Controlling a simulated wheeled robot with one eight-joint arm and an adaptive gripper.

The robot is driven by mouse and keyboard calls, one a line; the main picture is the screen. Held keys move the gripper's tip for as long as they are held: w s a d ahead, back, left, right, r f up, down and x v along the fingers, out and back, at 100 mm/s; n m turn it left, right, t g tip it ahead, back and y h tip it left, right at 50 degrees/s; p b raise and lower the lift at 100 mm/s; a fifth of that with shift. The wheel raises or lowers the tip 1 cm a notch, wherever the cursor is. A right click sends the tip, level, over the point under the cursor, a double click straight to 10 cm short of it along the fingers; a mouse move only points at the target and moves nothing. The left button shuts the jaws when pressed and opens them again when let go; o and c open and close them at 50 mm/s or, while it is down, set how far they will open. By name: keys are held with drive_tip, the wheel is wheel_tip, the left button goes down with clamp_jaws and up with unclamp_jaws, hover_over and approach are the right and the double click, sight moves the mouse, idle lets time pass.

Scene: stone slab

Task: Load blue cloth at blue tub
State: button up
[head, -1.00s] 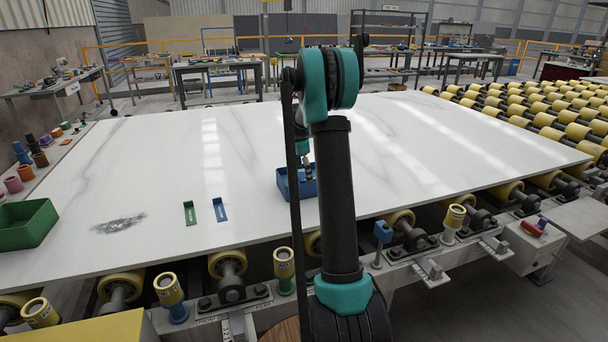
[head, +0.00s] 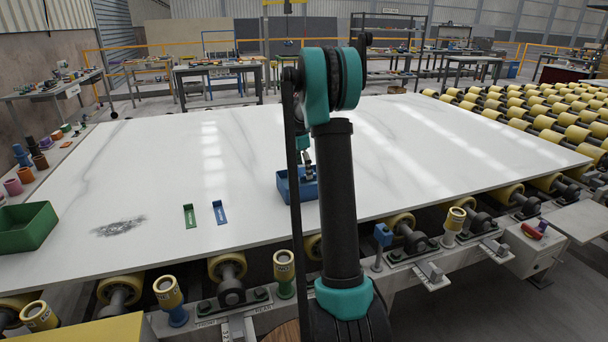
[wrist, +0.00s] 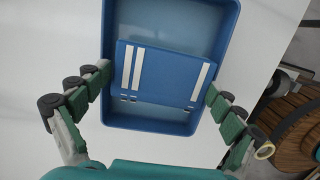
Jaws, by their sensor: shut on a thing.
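The blue tub (head: 283,188) stands on the white slab, partly hidden behind my arm in the head view. In the wrist view the blue tub (wrist: 150,119) lies straight below my gripper. The folded blue cloth (wrist: 168,75) has white stripes near both ends and spans between my fingertips, over the tub's opening. My gripper (wrist: 160,80) is shut on the cloth's two sides. In the head view my gripper (head: 307,167) is at the tub; the cloth cannot be made out there. How high the cloth is above the tub floor is unclear.
A green tub (head: 27,228) stands at the slab's left edge. A green label plate (head: 190,216) and a blue label plate (head: 219,212) lie left of the blue tub. The white slab (head: 150,170) is otherwise mostly clear. Yellow rollers (head: 540,118) run along the right.

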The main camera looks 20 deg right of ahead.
sight(304, 169)
drive_tip(key=shift+r, duration=1.85)
